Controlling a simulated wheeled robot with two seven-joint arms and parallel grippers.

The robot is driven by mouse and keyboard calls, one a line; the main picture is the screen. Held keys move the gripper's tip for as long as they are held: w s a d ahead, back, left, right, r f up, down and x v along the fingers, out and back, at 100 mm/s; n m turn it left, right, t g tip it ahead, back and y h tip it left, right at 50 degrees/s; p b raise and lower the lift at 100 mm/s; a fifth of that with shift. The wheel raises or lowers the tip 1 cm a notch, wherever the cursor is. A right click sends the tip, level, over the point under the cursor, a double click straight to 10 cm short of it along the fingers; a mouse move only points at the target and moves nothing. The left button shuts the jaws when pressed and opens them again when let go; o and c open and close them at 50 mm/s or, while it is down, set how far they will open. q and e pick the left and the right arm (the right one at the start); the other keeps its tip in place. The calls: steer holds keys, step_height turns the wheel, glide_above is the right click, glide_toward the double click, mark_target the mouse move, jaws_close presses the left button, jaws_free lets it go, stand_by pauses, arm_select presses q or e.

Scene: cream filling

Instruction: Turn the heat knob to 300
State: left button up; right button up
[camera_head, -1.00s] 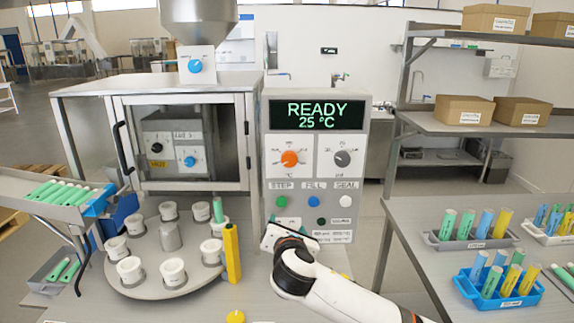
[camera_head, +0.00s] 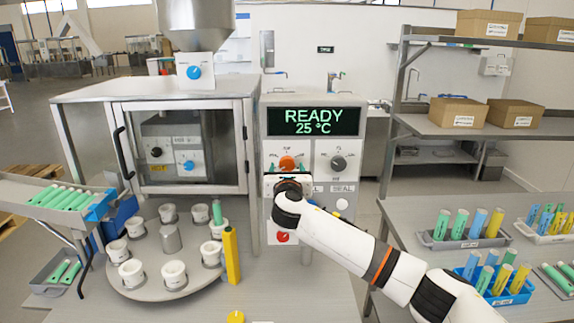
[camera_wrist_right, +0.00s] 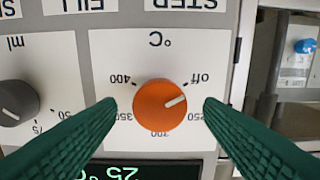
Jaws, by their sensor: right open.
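The orange heat knob (camera_head: 288,163) is on the control panel's left dial. In the right wrist view the knob (camera_wrist_right: 158,106) appears upside down with its °C scale. Its white mark points right and slightly up there, toward the off side of the scale, between off and 250; the 300 label is below the knob, partly hidden by it. My right gripper (camera_head: 288,182) is in front of the panel, just below the knob in the head view. In the wrist view its green fingers (camera_wrist_right: 159,108) are open, one on each side of the knob, with gaps visible. The left gripper is not in view.
The display (camera_head: 313,121) reads READY 25 °C. A grey ml knob (camera_head: 338,163) is right of the heat knob. The turntable (camera_head: 150,285) with white cups is at the left, beside a yellow post (camera_head: 232,255). A side table (camera_head: 400,215) with tube racks is at the right.

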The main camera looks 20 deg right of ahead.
steer(key=shift+w+d, duration=0.15)
steer(key=shift+w, duration=0.45)
steer(key=c, duration=1)
steer(key=shift+o, duration=0.2)
